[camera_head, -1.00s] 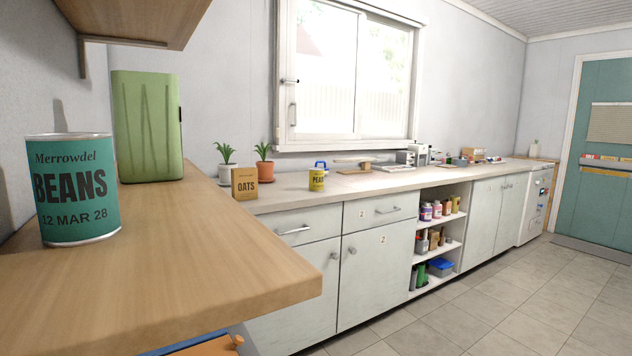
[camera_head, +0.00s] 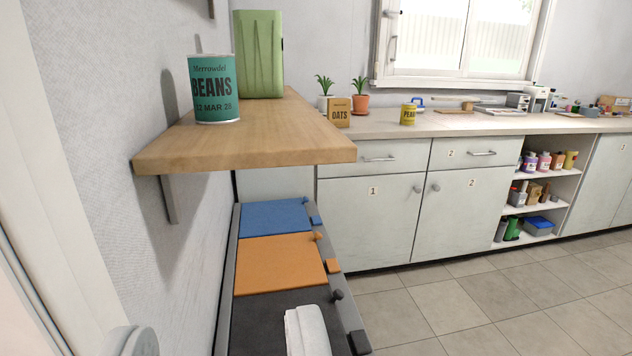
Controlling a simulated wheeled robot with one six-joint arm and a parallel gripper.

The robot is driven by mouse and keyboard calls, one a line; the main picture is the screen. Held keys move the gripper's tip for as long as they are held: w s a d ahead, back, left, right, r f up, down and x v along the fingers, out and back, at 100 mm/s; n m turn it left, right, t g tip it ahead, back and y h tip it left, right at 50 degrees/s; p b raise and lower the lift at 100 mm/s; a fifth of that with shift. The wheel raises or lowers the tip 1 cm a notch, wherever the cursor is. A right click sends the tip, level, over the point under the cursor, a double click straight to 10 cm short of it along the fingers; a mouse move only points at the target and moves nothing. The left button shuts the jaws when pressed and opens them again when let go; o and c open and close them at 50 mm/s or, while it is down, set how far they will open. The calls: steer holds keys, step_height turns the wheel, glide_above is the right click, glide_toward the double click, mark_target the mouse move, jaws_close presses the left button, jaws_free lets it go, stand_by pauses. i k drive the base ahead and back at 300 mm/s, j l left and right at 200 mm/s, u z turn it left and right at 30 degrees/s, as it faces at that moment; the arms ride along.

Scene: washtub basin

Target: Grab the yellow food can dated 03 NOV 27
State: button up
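A teal can (camera_head: 213,89) reading "Merrowdel BEANS 12 MAR 28" stands on the wooden shelf at the left. Several small containers (camera_head: 543,161) stand in the open shelves under the counter, some yellowish, too small to read. My gripper is not in view.
The wooden shelf (camera_head: 250,142) juts from the left wall, with a green canister (camera_head: 258,54) on it. Below are blue (camera_head: 275,217) and orange (camera_head: 280,262) lidded bins and a white cloth (camera_head: 307,330). An oats box (camera_head: 338,112) is beside plants. The tiled floor (camera_head: 470,295) is clear at right.

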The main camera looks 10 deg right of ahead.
mark_target(407, 117)
steer(key=i+l, duration=0.1)
steer(key=l, duration=0.5)
steer(key=i+l, duration=0.1)
steer(key=l, duration=1.05)
steer(key=i+l, duration=0.15)
steer(key=l, duration=0.4)
steer(key=i+l, duration=0.5)
steer(key=l, duration=0.15)
steer(key=i+l, duration=1.05)
steer(key=l, duration=0.2)
steer(key=i+l, duration=0.3)
steer(key=i, duration=0.2)
steer(key=i+l, duration=0.25)
steer(key=i, duration=0.25)
steer(key=u, duration=0.05)
